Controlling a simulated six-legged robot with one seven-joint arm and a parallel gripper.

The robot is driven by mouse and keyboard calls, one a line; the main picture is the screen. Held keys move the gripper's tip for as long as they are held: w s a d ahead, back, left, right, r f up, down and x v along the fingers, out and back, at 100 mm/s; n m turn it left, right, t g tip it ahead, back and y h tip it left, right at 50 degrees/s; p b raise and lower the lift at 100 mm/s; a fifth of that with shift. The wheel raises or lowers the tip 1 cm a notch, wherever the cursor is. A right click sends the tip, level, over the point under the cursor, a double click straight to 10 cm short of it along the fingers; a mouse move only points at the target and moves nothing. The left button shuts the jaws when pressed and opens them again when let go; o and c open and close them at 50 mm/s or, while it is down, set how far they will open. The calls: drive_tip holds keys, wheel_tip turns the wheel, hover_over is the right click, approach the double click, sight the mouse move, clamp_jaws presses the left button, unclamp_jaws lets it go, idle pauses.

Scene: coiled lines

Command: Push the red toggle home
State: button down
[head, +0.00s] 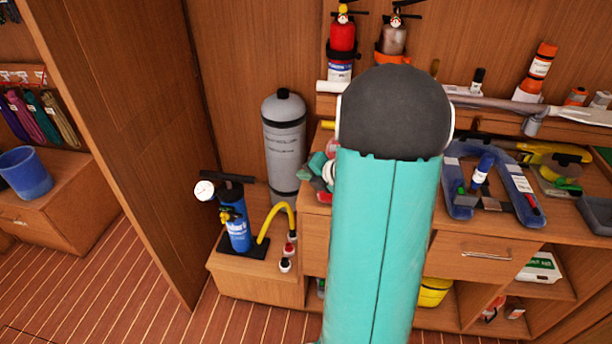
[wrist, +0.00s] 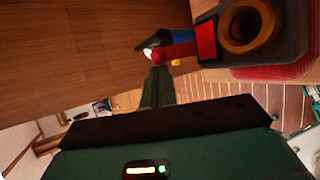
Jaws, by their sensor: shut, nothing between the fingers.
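In the wrist view, a red round-ended piece (wrist: 158,55) sticks out to the left from a dark fitting (wrist: 288,38) with a brass-coloured ring. It looks like the red toggle, but the picture is too small to be sure. A larger red block (wrist: 206,42) sits between it and the ring. My gripper (wrist: 157,74) has its narrow green fingers shut and empty. Their tips appear just below the red end in the picture; I cannot tell whether they touch it. In the head view my arm covers the middle, and neither gripper nor toggle can be made out.
In the head view, a workbench carries a blue U-shaped holder (head: 462,180) and other gear. A grey cylinder (head: 284,140) and a blue pump (head: 236,232) stand left of my arm. Fire extinguishers (head: 342,38) hang behind. The striped floor (head: 110,275) at the left is clear.

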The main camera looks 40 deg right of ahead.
drive_tip(key=shift+s+d+t, duration=0.1)
drive_tip(key=shift+d+t, duration=0.05)
drive_tip(key=shift+t, duration=0.15)
drive_tip(key=shift+s+r+m+y, duration=0.1)
drive_tip(key=shift+r+m+y, duration=0.05)
drive_tip(key=shift+m+y, duration=0.15)
drive_tip(key=shift+s+d+r+m+t+y, duration=0.2)
drive_tip(key=shift+s+d+m+t+y, duration=0.15)
drive_tip(key=shift+t, duration=0.6)
drive_tip(key=shift+s+d+r+m+t+y, duration=0.2)
drive_tip(key=shift+s+m+t+y, duration=0.1)
drive_tip(key=shift+t, duration=0.65)
idle(0.3)
drive_tip(key=shift+s+d+m+t+y, duration=0.35)
drive_tip(key=shift+s+m+t, duration=0.15)
drive_tip(key=shift+t, duration=0.6)
idle(1.2)
drive_tip(key=shift+s+d, duration=0.15)
idle(0.9)
idle(0.4)
